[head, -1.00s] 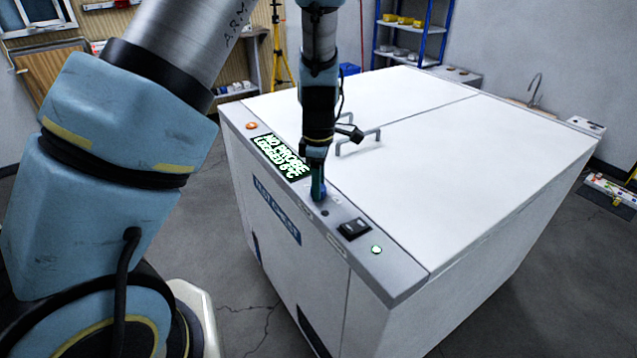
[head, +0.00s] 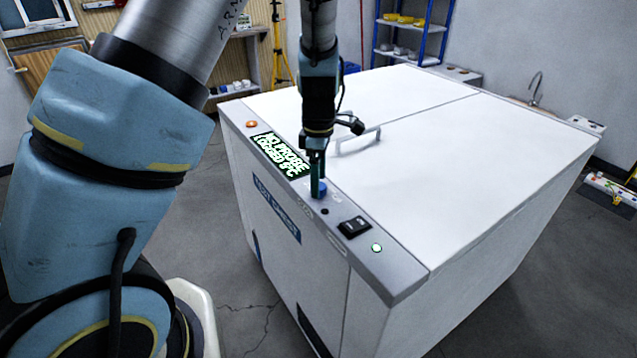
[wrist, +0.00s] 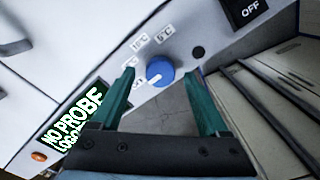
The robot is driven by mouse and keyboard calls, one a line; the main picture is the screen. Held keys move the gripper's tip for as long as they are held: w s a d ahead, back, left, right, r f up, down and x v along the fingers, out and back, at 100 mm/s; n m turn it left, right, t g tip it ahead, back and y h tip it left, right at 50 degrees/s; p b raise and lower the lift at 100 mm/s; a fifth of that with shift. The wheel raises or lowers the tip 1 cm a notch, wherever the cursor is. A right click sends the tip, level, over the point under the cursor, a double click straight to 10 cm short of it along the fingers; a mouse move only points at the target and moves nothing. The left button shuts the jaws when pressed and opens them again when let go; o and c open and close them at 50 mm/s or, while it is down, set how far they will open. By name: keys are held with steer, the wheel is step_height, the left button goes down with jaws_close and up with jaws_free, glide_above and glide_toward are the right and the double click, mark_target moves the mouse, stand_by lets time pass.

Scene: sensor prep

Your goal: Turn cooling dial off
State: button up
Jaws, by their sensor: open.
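The cooling dial is a round blue knob (wrist: 159,71) with a white pointer mark toward the lower left in the wrist view. Small temperature labels (wrist: 138,43) stand around it, including 15°C and 5°C. In the head view the dial (head: 319,189) sits on the cabinet's grey control strip, partly behind my fingers. My gripper (wrist: 162,74) is open, with one teal finger on each side of the dial and a visible gap to each. In the head view my gripper (head: 318,192) points down at the dial.
The display (head: 281,155) reads "NO PROBE" with a logged line below. A black rocker switch (head: 354,227), a green light (head: 376,248) and an orange button (head: 251,124) share the strip. The cabinet lid (head: 480,140) has a raised handle (head: 357,141) near my wrist.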

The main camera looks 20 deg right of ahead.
step_height(320, 180, up, 9)
steer(key=b, duration=0.1)
steer(key=shift+r+b, duration=0.2)
steer(key=shift+b, duration=0.1)
